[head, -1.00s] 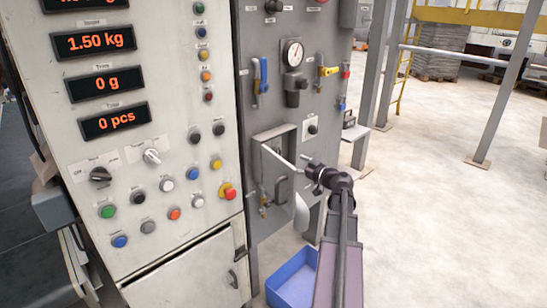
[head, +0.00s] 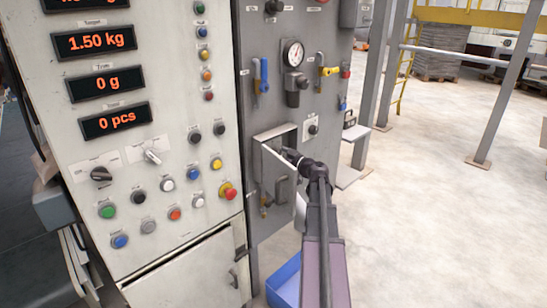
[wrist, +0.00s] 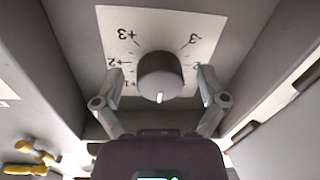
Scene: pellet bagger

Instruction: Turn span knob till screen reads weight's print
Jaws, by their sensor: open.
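The span knob (wrist: 160,72) is a round grey knob on a white scale plate (wrist: 190,28) printed with figures up to +3 and -3, upside down in the wrist view. Its white mark points to the bottom of that picture, towards my gripper. My gripper (wrist: 160,78) is open, with one finger on each side of the knob; contact is not clear. In the head view my gripper (head: 289,154) reaches into an open grey box (head: 291,133), and the knob is hidden. The screens include 1.50 kg (head: 93,41), 0 g (head: 93,84) and 0 pcs (head: 116,121); the top one is cut off.
The box's walls stand close on both sides of my gripper. A pressure gauge (head: 294,53) and valve handles are on the grey panel above. A red emergency button (head: 229,193) is to the left. A blue bin (head: 284,280) stands below, and a small shelf (head: 351,138) is right.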

